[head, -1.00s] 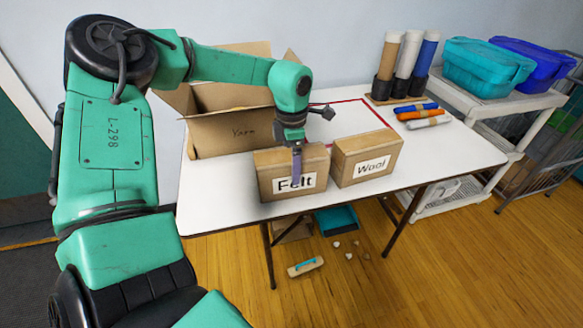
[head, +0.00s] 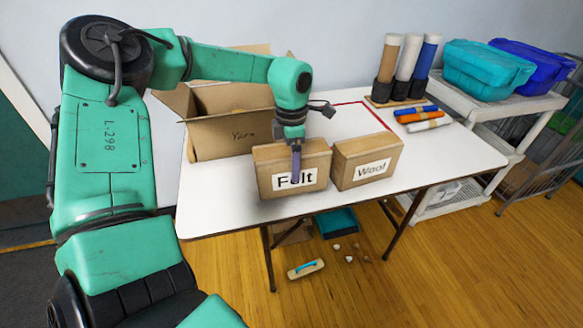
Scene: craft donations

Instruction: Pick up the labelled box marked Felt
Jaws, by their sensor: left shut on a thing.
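The labelled box marked Felt (head: 268,176) is a brown cardboard box with a white label on its front. My left gripper (head: 296,166) reaches down over it from above and is shut on it, with one purplish finger in front of the label, covering part of the word. The box seems to be held just above the front of the white table (head: 225,212), with a soft shadow below it. The far finger is hidden behind the box. My right gripper is not in view.
A similar box marked Wool (head: 366,163) stands close on the right. An open carton marked Yarn (head: 222,138) is behind on the left. A red outline (head: 374,114) marks the table behind the boxes. Rolls (head: 416,116) lie further right, by upright tubes (head: 407,65).

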